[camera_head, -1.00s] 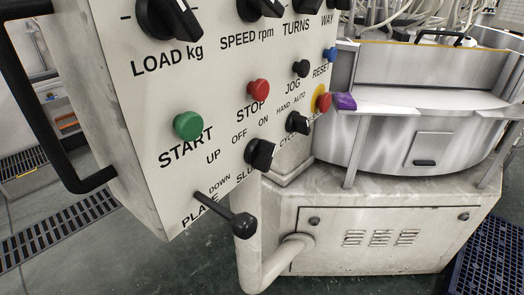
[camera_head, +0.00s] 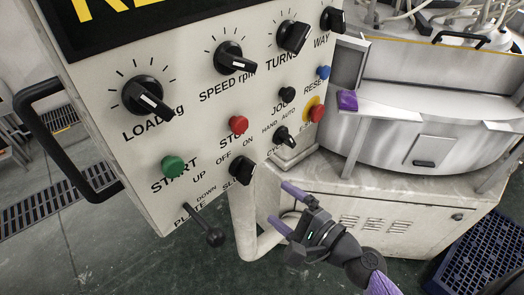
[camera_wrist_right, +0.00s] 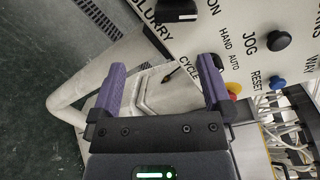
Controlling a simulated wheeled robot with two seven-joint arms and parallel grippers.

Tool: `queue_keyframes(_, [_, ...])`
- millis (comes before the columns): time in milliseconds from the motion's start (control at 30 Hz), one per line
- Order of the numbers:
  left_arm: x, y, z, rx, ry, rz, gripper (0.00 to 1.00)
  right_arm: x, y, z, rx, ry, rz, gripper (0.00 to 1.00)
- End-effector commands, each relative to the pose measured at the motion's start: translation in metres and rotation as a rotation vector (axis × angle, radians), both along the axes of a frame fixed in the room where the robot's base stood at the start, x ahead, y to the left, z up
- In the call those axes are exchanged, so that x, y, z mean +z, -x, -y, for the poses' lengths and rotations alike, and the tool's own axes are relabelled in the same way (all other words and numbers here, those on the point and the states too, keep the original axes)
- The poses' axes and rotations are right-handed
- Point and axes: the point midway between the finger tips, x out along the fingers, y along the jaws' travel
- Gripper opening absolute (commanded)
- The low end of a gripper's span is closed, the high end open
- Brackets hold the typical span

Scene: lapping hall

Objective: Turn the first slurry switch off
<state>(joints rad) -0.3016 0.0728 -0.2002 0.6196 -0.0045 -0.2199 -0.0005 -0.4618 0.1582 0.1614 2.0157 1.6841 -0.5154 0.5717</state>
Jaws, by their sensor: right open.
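The slurry switch is a black rotary knob (camera_head: 242,170) low on the white control panel (camera_head: 140,185), below the OFF and ON labels. Its label is partly covered, and its exact setting is hard to read. In the right wrist view the knob (camera_wrist_right: 175,10) is cut by the top edge, beside the word SLURRY. My right gripper (camera_head: 281,205) is open and empty, below and right of the knob, apart from it. Its two purple fingers (camera_wrist_right: 162,68) show in the right wrist view. My left gripper is not in view.
A black-balled plate lever (camera_head: 214,238) juts out left of my right gripper. The cycle knob (camera_head: 284,137) and red emergency button (camera_head: 316,113) sit to the right. Green start (camera_head: 173,166) and red stop (camera_head: 238,125) buttons are nearby. A pale pipe (camera_head: 247,225) runs below the panel.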

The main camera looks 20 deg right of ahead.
Motion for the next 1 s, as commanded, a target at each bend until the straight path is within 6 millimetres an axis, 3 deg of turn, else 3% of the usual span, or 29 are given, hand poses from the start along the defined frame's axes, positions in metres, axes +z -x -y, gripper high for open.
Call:
queue_keyframes(33, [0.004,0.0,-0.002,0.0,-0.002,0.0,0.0,0.016,0.0,-0.001,0.005,-0.034,0.023,1.0])
queue_keyframes(100, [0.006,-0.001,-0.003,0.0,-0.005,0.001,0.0,0.023,-0.005,-0.003,0.009,-0.059,0.036,1.0])
queue_keyframes(500, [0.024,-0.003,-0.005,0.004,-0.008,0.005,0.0,0.021,-0.078,-0.038,0.008,-0.059,0.035,1.0])
queue_keyframes(900, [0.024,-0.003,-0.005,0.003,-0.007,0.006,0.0,0.019,-0.089,-0.044,0.009,-0.056,0.034,1.0])
queue_keyframes(933, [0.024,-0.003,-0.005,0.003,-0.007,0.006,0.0,0.019,-0.089,-0.044,0.009,-0.056,0.034,0.98])
queue_keyframes(1000, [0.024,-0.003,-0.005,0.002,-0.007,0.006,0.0,0.019,-0.089,-0.044,0.009,-0.056,0.034,0.83])
